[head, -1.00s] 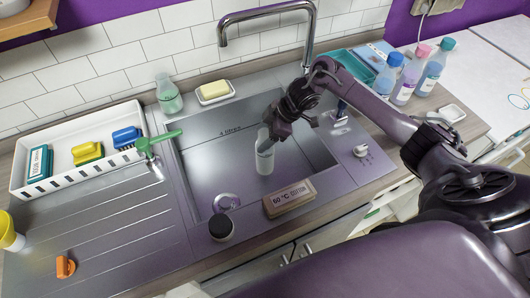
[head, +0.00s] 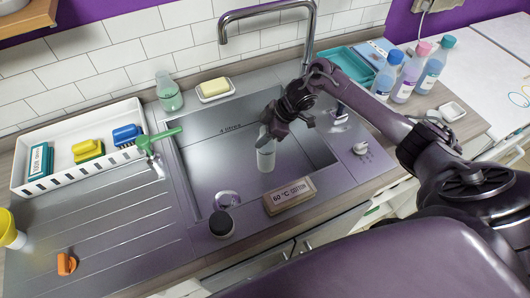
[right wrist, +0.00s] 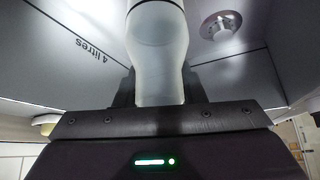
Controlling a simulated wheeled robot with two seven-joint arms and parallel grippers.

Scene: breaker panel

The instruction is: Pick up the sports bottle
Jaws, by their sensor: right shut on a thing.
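The sports bottle (head: 266,158) is pale and translucent with a narrowed waist. In the head view it is in the steel sink basin (head: 205,165), roughly upright. My right gripper (head: 270,134) reaches down from the right and is shut on the bottle's upper part. In the right wrist view the bottle (right wrist: 158,50) stands between the two dark fingers of the right gripper (right wrist: 158,88), which press on both its sides. The fingers hide part of the bottle. I cannot tell whether its base touches the basin floor. My left gripper is not in view.
A tall tap (head: 310,40) stands behind the basin. A box labelled 60 °C cotton (head: 290,196) and a dark-lidded jar (head: 221,225) sit at its front edge. A white tray (head: 75,185) with brushes is left. Several bottles (head: 408,78) stand right. The ribbed drainer is mostly clear.

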